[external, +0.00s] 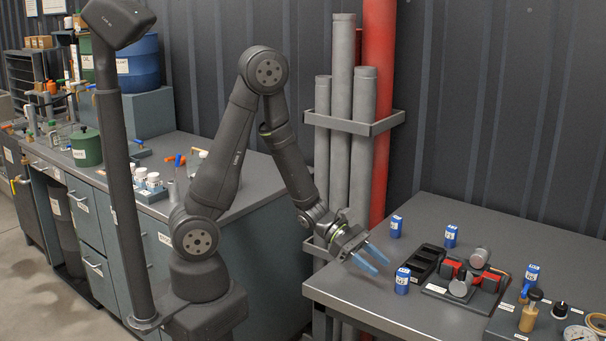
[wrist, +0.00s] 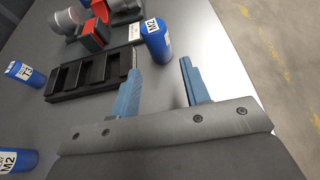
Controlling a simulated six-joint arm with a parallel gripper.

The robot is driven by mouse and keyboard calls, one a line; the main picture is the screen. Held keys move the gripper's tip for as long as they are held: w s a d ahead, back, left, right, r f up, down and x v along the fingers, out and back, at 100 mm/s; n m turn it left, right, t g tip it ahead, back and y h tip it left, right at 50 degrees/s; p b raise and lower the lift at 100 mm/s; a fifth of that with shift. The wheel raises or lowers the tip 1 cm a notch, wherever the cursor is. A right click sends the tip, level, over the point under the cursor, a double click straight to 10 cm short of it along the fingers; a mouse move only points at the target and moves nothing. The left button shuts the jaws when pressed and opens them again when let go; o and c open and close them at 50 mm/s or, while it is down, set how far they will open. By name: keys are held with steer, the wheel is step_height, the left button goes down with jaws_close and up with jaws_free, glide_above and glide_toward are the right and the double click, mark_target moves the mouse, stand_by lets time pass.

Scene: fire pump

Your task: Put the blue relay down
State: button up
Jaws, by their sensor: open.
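Several blue relays with white labels stand on the grey table. The nearest blue relay (external: 402,281) is upright by the near end of the black slotted tray (external: 425,262). My gripper (external: 376,261) is open and empty, low over the table's left part, its blue fingers pointing towards this relay. In the wrist view the same relay (wrist: 157,40), labelled M2, stands on the table just beyond the fingertips (wrist: 160,72), apart from them. The slots of the tray (wrist: 92,77) look empty. Other blue relays stand behind the tray (external: 450,236) and at the back left (external: 396,226).
A red-and-grey pump fixture (external: 470,275) sits right of the tray, with another blue relay (external: 531,274) beyond it. Grey and red pipes (external: 342,130) stand behind my arm. The table's front left is clear.

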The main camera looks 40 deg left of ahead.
mark_target(409, 273)
steer(key=x, duration=0.8)
steer(key=shift+d, duration=0.4)
steer(key=c, duration=0.8)
steer(key=shift+c, duration=0.2)
steer(key=shift+r, duration=0.15)
step_height(409, 273, up, 4)
steer(key=shift+f, duration=0.1)
steer(key=s+r, duration=0.7)
steer(key=s, duration=0.4)
steer(key=shift+s+d, duration=0.15)
steer(key=shift+s, duration=0.2)
